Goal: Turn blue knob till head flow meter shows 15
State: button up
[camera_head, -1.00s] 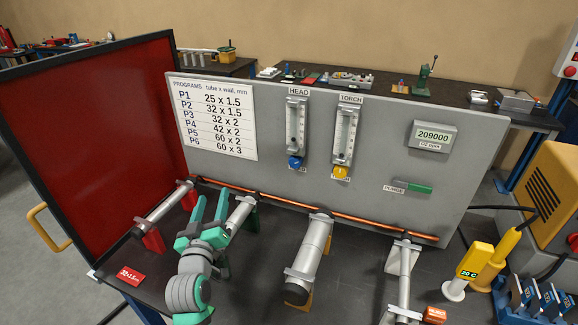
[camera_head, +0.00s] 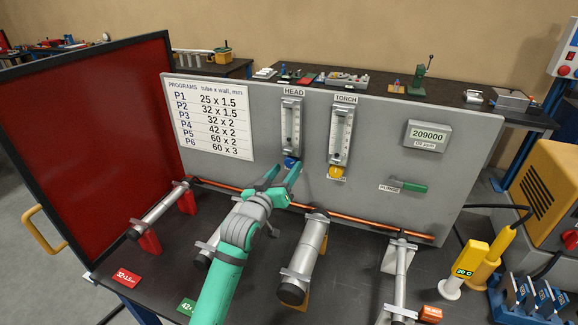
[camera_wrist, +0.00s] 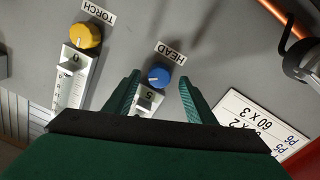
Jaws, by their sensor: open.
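The blue knob (camera_head: 291,163) sits at the bottom of the HEAD flow meter (camera_head: 291,125) on the grey panel. My gripper (camera_head: 283,172) is open, its green fingers pointing at the panel by the knob. In the wrist view the blue knob (camera_wrist: 158,75) lies between and a little beyond the two open fingertips, with no contact visible. The float reading is too small to tell.
The yellow knob (camera_head: 336,172) of the TORCH meter (camera_head: 341,135) is to the right. A copper pipe (camera_head: 350,217) runs along the panel's foot, and tubes on stands (camera_head: 305,258) fill the bench below. A red screen (camera_head: 95,150) stands at left.

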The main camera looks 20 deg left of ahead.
aim_at(291, 161)
jog(key=shift+w, duration=1.45)
jog(key=shift+d, duration=0.1)
jog(key=c, duration=1)
jog(key=shift+c, duration=0.2)
jog(key=shift+m, duration=0.4)
jog(key=m, duration=0.2)
jog(key=shift+m, duration=0.4)
jog(key=shift+r+m, duration=0.1)
jog(key=shift+m, duration=1.8)
